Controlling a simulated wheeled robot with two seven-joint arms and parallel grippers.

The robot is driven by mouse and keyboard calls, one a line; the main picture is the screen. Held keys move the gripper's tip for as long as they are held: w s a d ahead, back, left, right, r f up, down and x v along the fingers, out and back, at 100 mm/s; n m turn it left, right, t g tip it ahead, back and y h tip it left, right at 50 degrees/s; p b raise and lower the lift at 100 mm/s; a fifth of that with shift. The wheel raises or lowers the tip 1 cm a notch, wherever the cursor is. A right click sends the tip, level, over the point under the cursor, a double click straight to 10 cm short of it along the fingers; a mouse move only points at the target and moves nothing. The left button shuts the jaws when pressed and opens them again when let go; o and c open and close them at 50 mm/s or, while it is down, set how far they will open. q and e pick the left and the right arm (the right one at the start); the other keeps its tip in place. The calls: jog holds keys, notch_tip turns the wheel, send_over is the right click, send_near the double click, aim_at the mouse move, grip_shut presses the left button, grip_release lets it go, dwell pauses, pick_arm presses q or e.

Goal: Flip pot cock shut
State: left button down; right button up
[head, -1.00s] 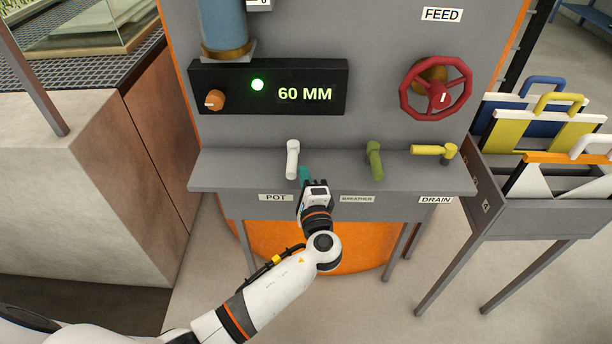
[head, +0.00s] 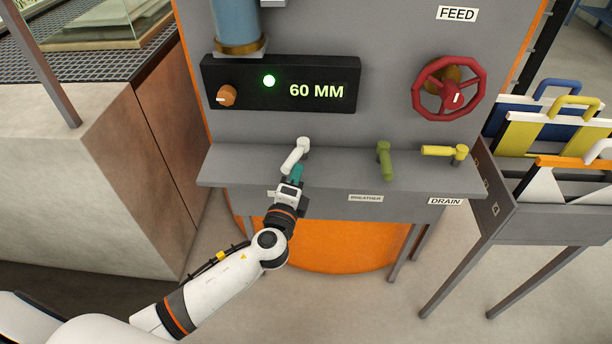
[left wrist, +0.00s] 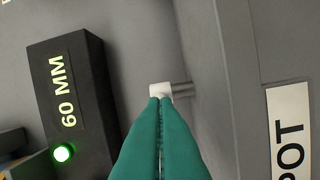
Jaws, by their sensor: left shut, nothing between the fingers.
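The pot cock (head: 295,156) is the white lever at the left of the grey shelf. Its handle slants from its pivot toward the front left. My left gripper (head: 297,174) has its teal fingers shut and empty, close against the right side of the handle; I cannot tell whether they touch. In the left wrist view the shut fingers (left wrist: 160,125) cover most of the handle, and the white head of the pot cock (left wrist: 161,90) shows just beyond their tips. The POT label (left wrist: 289,140) is clear there, but mostly hidden by my gripper in the head view. My right gripper is out of view.
The green breather cock (head: 386,160) points toward the front and the yellow drain cock (head: 440,151) points left, both on the same shelf (head: 340,170). A black display (head: 330,75) reads 60 MM beside a green light. A red feed wheel (head: 449,88) is above right.

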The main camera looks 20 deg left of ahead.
aim_at(273, 177)
pick_arm(q)
jog(key=a+m+h, duration=0.1)
jog(key=h, duration=0.1)
jog(key=a+m+h+b, duration=0.1)
jog(key=a+m+h, duration=0.1)
jog(key=shift+s+f+h+b, duration=0.1)
jog(key=shift+f+h+b, duration=0.1)
jog(key=shift+h+b, duration=0.1)
jog(key=shift+w+a+r+b, duration=0.1)
jog(key=shift+a+b, duration=0.1)
jog(key=shift+a, duration=0.25)
jog(key=shift+w+a+b, duration=0.1)
jog(key=shift+a+b, duration=0.05)
jog(key=shift+a, duration=0.25)
jog(key=shift+w+a, duration=0.35)
jog(key=shift+a, duration=0.65)
